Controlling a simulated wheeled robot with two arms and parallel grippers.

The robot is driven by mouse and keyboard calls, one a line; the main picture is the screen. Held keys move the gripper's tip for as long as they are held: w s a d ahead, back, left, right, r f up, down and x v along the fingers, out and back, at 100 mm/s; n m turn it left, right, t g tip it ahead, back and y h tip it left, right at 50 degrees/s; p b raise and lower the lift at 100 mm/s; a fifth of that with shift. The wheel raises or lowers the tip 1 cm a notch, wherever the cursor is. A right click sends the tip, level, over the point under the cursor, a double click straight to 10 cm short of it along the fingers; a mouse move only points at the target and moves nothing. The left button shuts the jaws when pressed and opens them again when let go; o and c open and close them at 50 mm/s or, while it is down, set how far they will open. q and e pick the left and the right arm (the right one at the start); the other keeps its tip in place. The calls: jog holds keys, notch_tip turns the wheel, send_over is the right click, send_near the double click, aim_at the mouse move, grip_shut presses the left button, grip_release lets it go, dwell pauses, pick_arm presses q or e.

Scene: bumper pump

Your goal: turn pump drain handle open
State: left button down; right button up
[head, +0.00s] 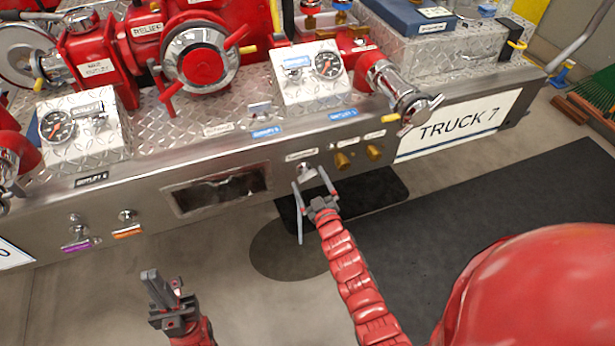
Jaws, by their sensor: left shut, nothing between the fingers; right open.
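A silver knob or handle (306,170) sticks out of the truck's steel front panel, under a small white label (301,156) too small to read. My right gripper (312,180) is open, with its two fingers spread on either side of this handle. Whether they touch it I cannot tell. A thin grey bar (299,228) hangs down beside the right gripper, and I cannot tell what it belongs to. My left gripper (153,279) is shut and empty, low in front of the panel and apart from it.
Brass knobs (342,161) sit right of the handle. A rectangular opening (215,189) and other silver pulls (127,216) lie left. Above are red pump parts (202,66), gauges (327,65) and a silver capped outlet (405,97). A dark mat (480,225) covers the floor at right.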

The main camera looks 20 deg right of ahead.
jog(key=shift+w, duration=1.05)
jog(key=c, duration=1.2)
jog(key=shift+a+f+n+b, duration=0.1)
jog(key=shift+f+n+b, duration=0.1)
jog(key=shift+n+b, duration=0.6)
jog(key=n+b, duration=0.3)
jog(key=shift+s+f+b, duration=0.1)
jog(key=shift+f+b, duration=0.05)
jog(key=shift+b, duration=0.15)
jog(key=n+b, duration=0.3)
jog(key=n, duration=0.1)
jog(key=shift+a+n, duration=0.1)
jog(key=shift+n, duration=0.2)
jog(key=shift+r+n+b, duration=0.2)
jog(key=shift+n+b, duration=0.9)
jog(key=shift+n, duration=0.8)
